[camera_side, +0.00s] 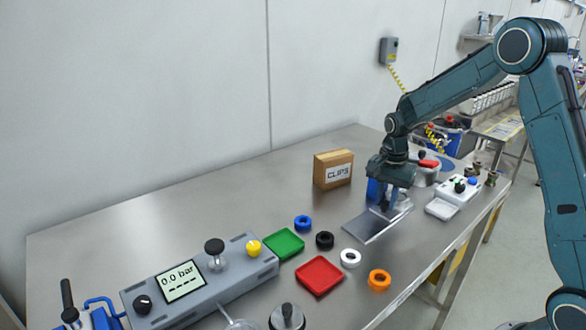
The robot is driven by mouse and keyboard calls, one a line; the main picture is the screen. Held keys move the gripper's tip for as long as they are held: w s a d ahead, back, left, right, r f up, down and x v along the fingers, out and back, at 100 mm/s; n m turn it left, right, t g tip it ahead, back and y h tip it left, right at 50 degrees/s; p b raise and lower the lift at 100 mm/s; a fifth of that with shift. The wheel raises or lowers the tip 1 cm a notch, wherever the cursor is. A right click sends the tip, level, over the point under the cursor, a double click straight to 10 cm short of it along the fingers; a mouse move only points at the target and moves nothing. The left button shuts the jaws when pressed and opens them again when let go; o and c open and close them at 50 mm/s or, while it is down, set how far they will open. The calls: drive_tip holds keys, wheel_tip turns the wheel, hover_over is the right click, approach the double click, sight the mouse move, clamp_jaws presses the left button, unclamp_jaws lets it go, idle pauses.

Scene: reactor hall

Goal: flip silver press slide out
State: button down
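A flat silver slide plate (369,226) lies on the steel table at the centre right. It reaches forward and left from under my gripper. My gripper (385,208) points down over the rear end of this silver piece, very close to it or touching; I cannot tell which. The fingers are small and partly lost against the silver metal, so their opening does not show. A blue block (375,190) stands just behind the gripper, mostly hidden by it. The rest of the press is hidden by my arm.
A CLIPS box (333,170) stands behind left. Green (284,244) and red (319,276) trays and several coloured rings, including a white one (350,258), lie in front. A white switch box (459,190) is right. A gauge console (200,283) reads 0.0 bar.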

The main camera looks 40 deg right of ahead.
drive_tip(key=shift+a, duration=5.3)
drive_tip(key=c, duration=1.4)
unclamp_jaws()
drive_tip(key=shift+a, duration=0.1)
drive_tip(key=shift+o, duration=1)
drive_tip(key=shift+r, duration=0.1)
drive_tip(key=shift+r, duration=0.15)
wheel_tip(320, 180, up, 13)
drive_tip(key=shift+r, duration=0.2)
